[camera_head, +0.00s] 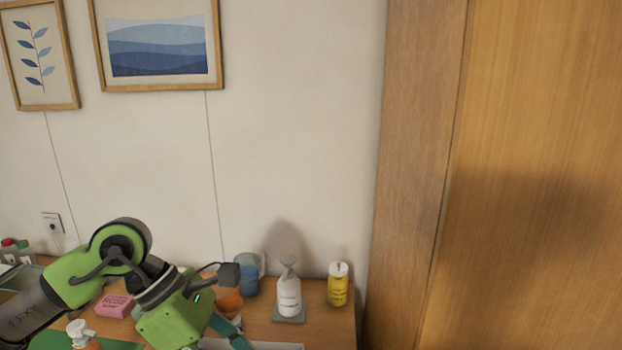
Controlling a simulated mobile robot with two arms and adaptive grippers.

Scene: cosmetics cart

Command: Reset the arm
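My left arm (118,248), green and dark grey, comes in from the left and reaches over the wooden cart top. My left gripper (225,328) is at its end, low in the head view near the bottom edge. Its fingers are partly cut off and hard to make out, so I cannot tell whether it is open or shut, or whether it touches anything. My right arm and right gripper are not in view.
A white pump bottle (289,293) stands on a grey pad, right of my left gripper. A yellow bottle (338,285) stands at the right end. A pink box (115,305) and orange cup (230,303) are near the arm. A wooden cabinet (520,180) rises at right.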

